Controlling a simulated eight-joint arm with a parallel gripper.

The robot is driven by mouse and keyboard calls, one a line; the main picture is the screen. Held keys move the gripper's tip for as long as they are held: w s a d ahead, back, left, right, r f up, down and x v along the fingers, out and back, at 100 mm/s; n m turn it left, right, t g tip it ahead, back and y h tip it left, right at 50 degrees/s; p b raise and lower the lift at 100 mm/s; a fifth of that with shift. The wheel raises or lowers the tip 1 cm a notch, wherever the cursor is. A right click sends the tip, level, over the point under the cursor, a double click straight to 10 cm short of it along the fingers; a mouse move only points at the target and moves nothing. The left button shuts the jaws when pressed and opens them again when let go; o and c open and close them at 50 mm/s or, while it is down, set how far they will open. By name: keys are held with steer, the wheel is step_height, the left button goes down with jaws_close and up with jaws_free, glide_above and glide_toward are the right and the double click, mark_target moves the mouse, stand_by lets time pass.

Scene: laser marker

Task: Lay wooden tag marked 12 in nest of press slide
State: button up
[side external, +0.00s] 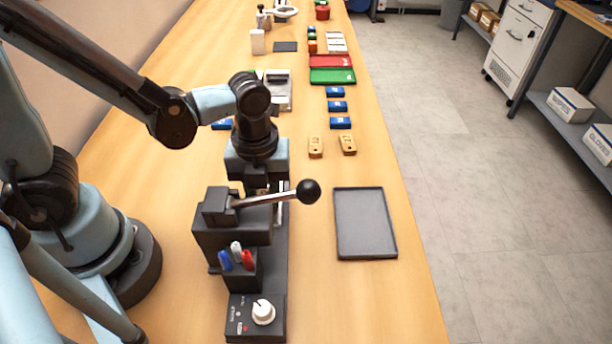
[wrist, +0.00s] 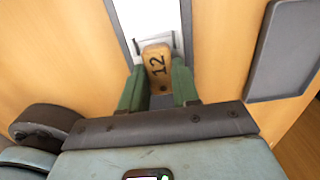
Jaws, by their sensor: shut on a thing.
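The wooden tag marked 12 (wrist: 157,62) is between the two green fingers of my gripper (wrist: 160,78) in the wrist view, with its number facing the camera. My gripper is shut on it. Beyond the tag lies the pale metal slide of the press (wrist: 150,14), in line with the fingers. I cannot tell whether the tag touches the slide, and the nest is not clearly seen.
The press lever with a black ball knob (side external: 308,191) reaches out to the right, close to my wrist. A grey tray (side external: 365,222) lies right of the press. Two other wooden tags (side external: 315,147) (side external: 348,145) lie behind it. Blue blocks (side external: 340,123) lie farther back.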

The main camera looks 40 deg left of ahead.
steer(key=o, duration=1.1)
steer(key=shift+r, duration=6.05)
steer(key=w+a+n+t, duration=0.1)
steer(key=a+n+t, duration=0.1)
steer(key=n, duration=0.7)
steer(key=w+a+n+t, duration=0.1)
steer(key=a+n, duration=0.3)
steer(key=n, duration=0.5)
steer(key=w+a+n+t, duration=0.1)
steer(key=n+t, duration=0.3)
steer(key=n, duration=0.5)
steer(key=shift+a+f, duration=0.3)
steer(key=shift+a, duration=0.6)
